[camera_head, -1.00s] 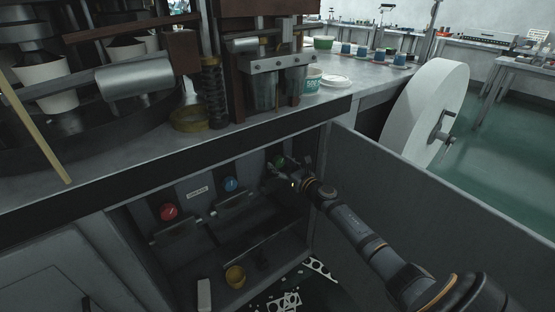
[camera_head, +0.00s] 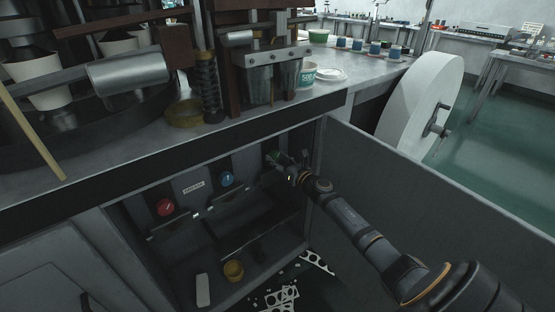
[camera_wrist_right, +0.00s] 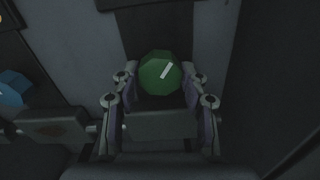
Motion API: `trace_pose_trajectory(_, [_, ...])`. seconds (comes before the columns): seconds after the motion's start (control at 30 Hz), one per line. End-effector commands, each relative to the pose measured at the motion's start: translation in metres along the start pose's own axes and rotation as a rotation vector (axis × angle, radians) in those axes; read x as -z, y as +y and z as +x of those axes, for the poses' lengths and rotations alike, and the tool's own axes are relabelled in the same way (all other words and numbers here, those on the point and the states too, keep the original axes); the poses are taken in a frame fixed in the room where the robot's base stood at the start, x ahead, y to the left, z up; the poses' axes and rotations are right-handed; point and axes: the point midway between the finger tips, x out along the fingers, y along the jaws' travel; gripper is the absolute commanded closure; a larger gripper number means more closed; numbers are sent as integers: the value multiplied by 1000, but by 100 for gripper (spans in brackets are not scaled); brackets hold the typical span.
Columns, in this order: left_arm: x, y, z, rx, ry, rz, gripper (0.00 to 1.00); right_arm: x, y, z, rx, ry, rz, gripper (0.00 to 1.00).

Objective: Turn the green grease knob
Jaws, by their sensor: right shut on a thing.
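The green grease knob (camera_head: 273,156) is on the back wall of the open cabinet, at the right end of the row of knobs. In the right wrist view the green knob (camera_wrist_right: 160,73) is faceted, with a white mark tilted up to the right. My right gripper (camera_head: 284,162) reaches into the cabinet and partly covers the knob in the head view. In the wrist view its two fingers (camera_wrist_right: 159,92) stand on either side of the knob and are shut on it. My left gripper is not in view.
A red knob (camera_head: 165,208) and a blue knob (camera_head: 227,179) sit to the left on the same wall, with ledges below them. The open cabinet door (camera_head: 420,205) stands close to the right of my arm. A yellow cup (camera_head: 233,271) is on the cabinet floor.

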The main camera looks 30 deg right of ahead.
Motion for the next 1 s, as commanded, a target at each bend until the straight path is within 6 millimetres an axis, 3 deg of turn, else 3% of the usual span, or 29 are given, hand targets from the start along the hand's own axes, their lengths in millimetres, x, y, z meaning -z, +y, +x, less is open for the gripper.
trace_pose_trajectory(0.57, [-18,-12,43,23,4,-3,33,-2,0,0,0,0,488,87])
trace_pose_trajectory(1.0, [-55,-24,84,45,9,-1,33,-3,0,0,1,0,906,87])
